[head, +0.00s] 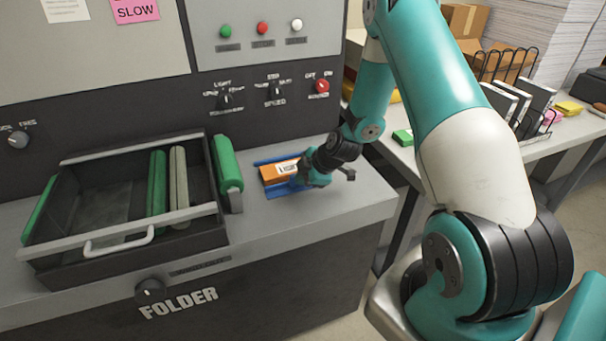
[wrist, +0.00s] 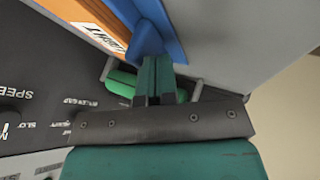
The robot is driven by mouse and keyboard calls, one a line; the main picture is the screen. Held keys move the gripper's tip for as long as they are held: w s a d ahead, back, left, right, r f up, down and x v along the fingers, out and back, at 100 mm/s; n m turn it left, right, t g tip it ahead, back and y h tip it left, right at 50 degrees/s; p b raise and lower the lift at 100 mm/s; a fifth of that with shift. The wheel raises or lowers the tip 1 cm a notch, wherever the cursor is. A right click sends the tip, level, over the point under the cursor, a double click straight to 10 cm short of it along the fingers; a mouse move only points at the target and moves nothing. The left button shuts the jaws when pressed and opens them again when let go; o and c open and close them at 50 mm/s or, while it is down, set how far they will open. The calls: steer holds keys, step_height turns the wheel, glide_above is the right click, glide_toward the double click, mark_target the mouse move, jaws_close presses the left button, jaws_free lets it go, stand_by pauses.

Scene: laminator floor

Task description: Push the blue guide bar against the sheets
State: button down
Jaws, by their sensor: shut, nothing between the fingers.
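The blue guide bar (head: 274,190) lies along the front side of an orange stack of sheets (head: 270,173) with a white label, on the grey machine top. In the wrist view the blue bar (wrist: 168,18) runs beside the orange stack (wrist: 88,18). I cannot tell whether bar and sheets touch all along. My gripper (head: 298,181) is low at the right end of the bar, partly hiding it and the stack. In the wrist view its shut, empty fingers (wrist: 153,62) are at a blue knob on the bar, seemingly touching it.
An open dark tray (head: 110,260) with green and pale rollers stands on the left. A green roller (head: 228,163) stands between it and the stack. The control panel (head: 262,90) rises behind. The machine top is clear at its right front.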

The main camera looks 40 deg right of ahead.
steer(key=shift+w+f, duration=0.1)
steer(key=shift+w, duration=0.05)
steer(key=w+b, duration=0.1)
steer(key=w+d+b, duration=0.1)
steer(key=w, duration=0.1)
steer(key=w+b, duration=0.1)
steer(key=shift+w+d+f+b, duration=0.1)
steer(key=shift+w+d+b, duration=0.15)
steer(key=shift+w+b, duration=0.15)
steer(key=shift+w+d+r, duration=0.1)
steer(key=shift+w+r, duration=0.05)
steer(key=shift+r, duration=0.15)
